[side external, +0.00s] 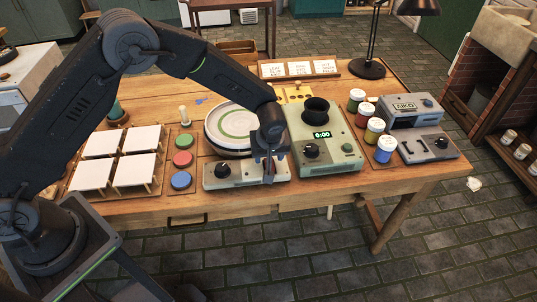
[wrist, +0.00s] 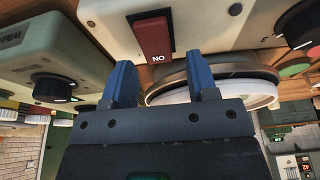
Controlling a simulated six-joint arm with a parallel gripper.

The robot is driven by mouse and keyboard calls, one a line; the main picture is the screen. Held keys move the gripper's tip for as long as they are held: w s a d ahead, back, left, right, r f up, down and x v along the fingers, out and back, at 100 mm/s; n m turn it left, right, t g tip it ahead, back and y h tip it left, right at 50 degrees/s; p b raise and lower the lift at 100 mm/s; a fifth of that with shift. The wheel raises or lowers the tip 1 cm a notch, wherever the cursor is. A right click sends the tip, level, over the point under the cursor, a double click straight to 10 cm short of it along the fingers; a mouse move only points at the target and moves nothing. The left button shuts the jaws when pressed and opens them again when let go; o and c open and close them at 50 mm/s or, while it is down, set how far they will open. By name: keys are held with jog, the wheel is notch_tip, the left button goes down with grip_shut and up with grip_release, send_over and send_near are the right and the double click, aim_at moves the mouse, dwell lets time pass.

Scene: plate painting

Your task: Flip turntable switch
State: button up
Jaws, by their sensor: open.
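The turntable (side external: 212,143) carries a white plate (side external: 233,108) with green rings. In front of it is a pale control box (side external: 236,184) with a black dial (side external: 222,170). My gripper (side external: 269,178) points down over the right part of this box. The wrist view shows its two blue fingers (wrist: 163,78) spread apart with nothing between them. The red switch (wrist: 153,36), lettered ON and upside down in that view, lies just beyond the fingertips, roughly midway between them. No contact is visible. In the side view my gripper mostly hides the switch.
A green-grey machine (side external: 327,160) with a lit display and black cup stands close right of my gripper. Paint jars (side external: 374,130) and grey devices (side external: 428,148) are farther right. Coloured pads (side external: 182,160) and white tiles (side external: 137,172) lie left. A lamp (side external: 367,68) stands behind.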

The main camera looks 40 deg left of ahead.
jog(key=v, duration=1.3)
jog(key=shift+r, duration=0.1)
jog(key=s+a+r+m+t+h, duration=0.1)
jog(key=s+a+r+m, duration=0.1)
jog(key=s+a+r, duration=0.4)
jog(key=s+a+r+m, duration=0.2)
jog(key=s+r, duration=0.2)
jog(key=r, duration=0.4)
jog(key=s+a+r+m+t, duration=0.1)
jog(key=s+a+m, duration=0.1)
jog(key=s, duration=0.6)
jog(key=s+a+r+m+t+h, duration=0.1)
jog(key=s+a+m, duration=0.2)
jog(key=s, duration=0.5)
jog(key=shift+r, duration=0.15)
